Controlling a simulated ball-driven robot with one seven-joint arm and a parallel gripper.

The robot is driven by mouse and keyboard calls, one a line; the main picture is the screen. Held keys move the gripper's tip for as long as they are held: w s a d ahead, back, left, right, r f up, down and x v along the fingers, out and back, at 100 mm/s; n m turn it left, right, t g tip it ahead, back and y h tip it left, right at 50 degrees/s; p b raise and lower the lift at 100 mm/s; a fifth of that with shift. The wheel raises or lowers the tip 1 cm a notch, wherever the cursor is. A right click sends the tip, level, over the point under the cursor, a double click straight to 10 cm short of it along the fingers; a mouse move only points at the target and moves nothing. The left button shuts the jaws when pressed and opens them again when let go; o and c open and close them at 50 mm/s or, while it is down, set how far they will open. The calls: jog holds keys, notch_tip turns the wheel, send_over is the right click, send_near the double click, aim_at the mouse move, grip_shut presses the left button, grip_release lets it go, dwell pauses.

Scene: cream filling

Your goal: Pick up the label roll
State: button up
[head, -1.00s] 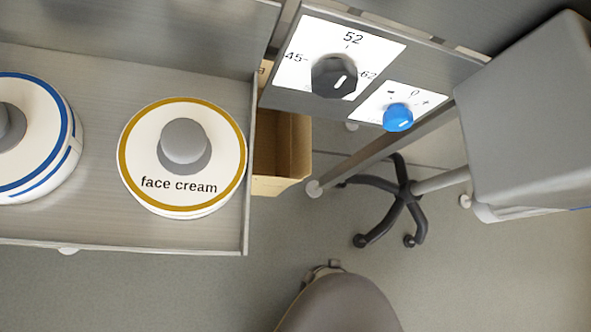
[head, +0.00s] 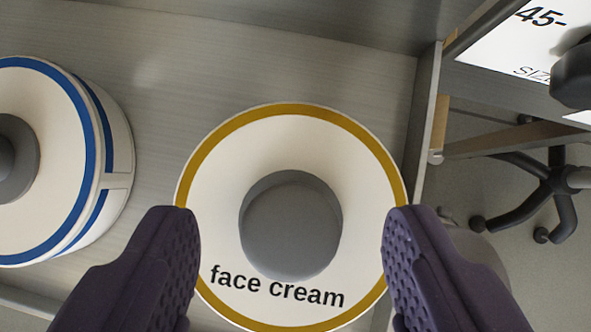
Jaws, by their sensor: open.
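A label roll marked "face cream" (head: 355,190), white with a gold rim and a grey core (head: 291,228), lies on the grey metal shelf in the middle of the head view. My gripper (head: 292,235) is open, with its dark ridged fingers at the left and right sides of this roll. The fingers overlap the edges of the roll in the picture; I cannot tell whether they touch it. The bottom of the roll reaches close to the lower picture edge.
A second roll with blue rings (head: 70,130) sits to the left on the same grey shelf (head: 230,60). A raised shelf edge (head: 423,110) runs close to the right. A panel with a dial (head: 575,75) and a chair base (head: 545,185) show beyond it.

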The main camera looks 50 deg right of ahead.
jog(key=shift+w+d+f, duration=0.25)
jog(key=shift+f, duration=0.25)
jog(key=shift+r, duration=0.1)
grip_shut()
jog(key=shift+r, duration=0.1)
